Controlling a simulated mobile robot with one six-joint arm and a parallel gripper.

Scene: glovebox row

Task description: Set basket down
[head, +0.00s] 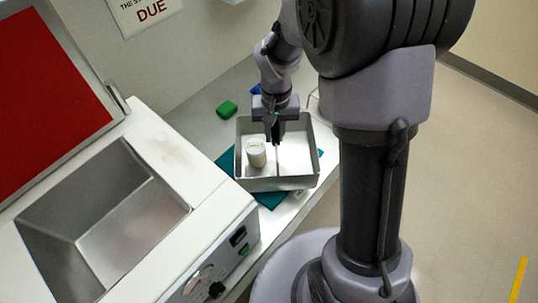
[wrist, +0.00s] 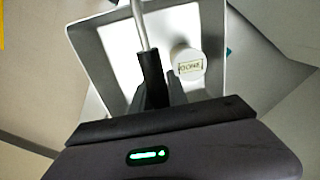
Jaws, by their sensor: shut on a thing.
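The basket (head: 283,184) is a pale grey square tray with low walls and a thin bar handle (wrist: 140,25) across its middle. My gripper (head: 276,138) is shut on this handle, and its dark fingers show at the bar in the wrist view (wrist: 153,92). A white labelled jar (head: 256,152) stands upright inside the basket, left of the handle; in the wrist view it is right of the bar (wrist: 188,67). The basket looks level over a teal mat (head: 226,162). I cannot tell whether its underside touches the mat.
The narrow grey bench (head: 205,135) runs behind and under the basket. A green block (head: 227,109) lies behind it. At left stands a white machine (head: 172,160) with an open metal well (head: 95,215) and a raised red-faced lid (head: 45,90). The floor at right is open.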

